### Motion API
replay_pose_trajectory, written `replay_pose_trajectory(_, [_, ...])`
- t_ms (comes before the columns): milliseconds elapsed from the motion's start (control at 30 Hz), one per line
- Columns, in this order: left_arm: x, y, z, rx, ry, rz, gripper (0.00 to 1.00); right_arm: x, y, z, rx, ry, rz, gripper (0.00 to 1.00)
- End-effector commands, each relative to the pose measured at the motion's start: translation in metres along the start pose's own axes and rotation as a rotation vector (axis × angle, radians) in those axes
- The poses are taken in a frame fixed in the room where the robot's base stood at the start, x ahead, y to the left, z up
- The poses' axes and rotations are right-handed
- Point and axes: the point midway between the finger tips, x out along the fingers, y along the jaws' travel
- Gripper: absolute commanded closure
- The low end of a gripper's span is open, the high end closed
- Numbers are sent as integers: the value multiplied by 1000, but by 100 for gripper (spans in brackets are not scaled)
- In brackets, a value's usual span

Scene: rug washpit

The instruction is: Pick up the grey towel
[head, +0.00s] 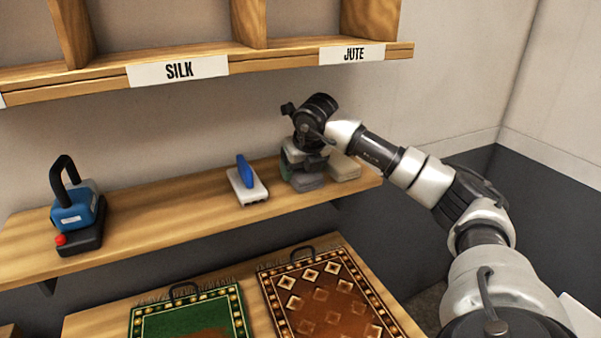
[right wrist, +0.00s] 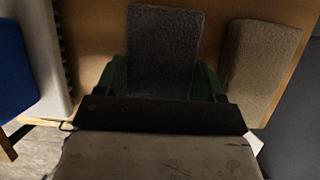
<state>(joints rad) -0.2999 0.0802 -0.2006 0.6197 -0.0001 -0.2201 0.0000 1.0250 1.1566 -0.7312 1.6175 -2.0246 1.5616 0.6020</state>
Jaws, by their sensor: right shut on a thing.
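The grey towel (head: 308,184) is a dark grey folded block at the right part of the wooden wall shelf. In the right wrist view the grey towel (right wrist: 165,48) stands between the two green fingers. My right gripper (head: 300,168) reaches down over it from above and is shut on it, with a finger on each side (right wrist: 162,82). The towel is at shelf level; I cannot tell whether it touches the board. The gripper hides its upper part. My left gripper is not in view.
A beige block (head: 346,169) sits close right of the grey towel. A white brush with a blue handle (head: 247,184) lies to its left. A blue and black device (head: 77,212) stands at the shelf's left. The SILK and JUTE cubbies (head: 240,66) hang above; patterned rugs (head: 330,300) lie below.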

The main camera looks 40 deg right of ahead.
Motion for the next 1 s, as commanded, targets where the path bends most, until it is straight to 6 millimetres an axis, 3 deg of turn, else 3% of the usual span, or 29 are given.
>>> replay_pose_trajectory(267, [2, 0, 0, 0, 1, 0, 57, -4, 0, 2, 1, -2, 1, 55])
replay_pose_trajectory(533, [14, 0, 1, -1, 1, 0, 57, -34, 0, 14, 1, -5, 1, 55])
replay_pose_trajectory(1000, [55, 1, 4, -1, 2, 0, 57, -74, -1, -89, -2, -3, -4, 55])
